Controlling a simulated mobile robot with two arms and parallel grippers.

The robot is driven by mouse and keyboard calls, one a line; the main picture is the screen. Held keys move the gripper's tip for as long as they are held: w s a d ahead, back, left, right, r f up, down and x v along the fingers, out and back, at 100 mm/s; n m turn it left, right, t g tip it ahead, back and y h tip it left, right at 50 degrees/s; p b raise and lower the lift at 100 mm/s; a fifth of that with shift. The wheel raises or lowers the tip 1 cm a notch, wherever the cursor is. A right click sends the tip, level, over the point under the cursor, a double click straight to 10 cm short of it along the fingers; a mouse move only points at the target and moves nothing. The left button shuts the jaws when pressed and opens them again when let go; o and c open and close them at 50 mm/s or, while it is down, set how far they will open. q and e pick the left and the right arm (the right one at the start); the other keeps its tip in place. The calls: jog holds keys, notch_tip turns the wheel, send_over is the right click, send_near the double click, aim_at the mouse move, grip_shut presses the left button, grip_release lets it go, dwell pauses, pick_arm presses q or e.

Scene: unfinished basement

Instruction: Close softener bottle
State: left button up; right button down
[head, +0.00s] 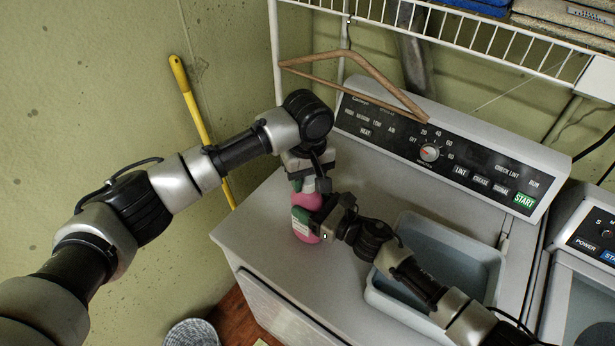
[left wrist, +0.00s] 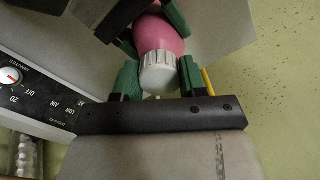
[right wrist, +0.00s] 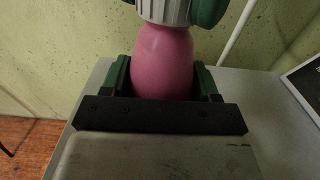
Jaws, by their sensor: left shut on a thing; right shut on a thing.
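The softener bottle (head: 306,202) is pink and stands upright near the left end of the dryer top. Its ribbed white cap (left wrist: 159,74) sits at the mouth of the bottle; I cannot tell how tightly it is seated. My left gripper (left wrist: 158,80) comes from above and is shut on the cap, with one green finger on each side. My right gripper (right wrist: 163,80) is shut around the pink body below the cap. In the head view, the grippers hide much of the bottle and nearly all of the cap.
A grey basin (head: 449,262) stands on the dryer (head: 262,237), right of the bottle and behind my right arm. The control panel (head: 440,152) rises at the back. A wooden hanger (head: 352,68) hangs from the wire shelf (head: 470,38). A yellow pole (head: 190,97) leans on the wall.

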pick_arm(q)
jog(key=m, duration=1.5)
jog(key=shift+m, duration=0.4)
jog(key=m, duration=0.8)
jog(key=shift+w+m, duration=0.1)
jog(key=shift+m, duration=0.3)
jog(key=m, duration=0.6)
jog(key=shift+a+m, duration=0.1)
jog(key=shift+m, duration=0.2)
jog(key=m, duration=0.4)
jog(key=shift+m, duration=0.3)
jog(key=m, duration=0.4)
jog(key=shift+m, duration=0.4)
jog(key=o, duration=1)
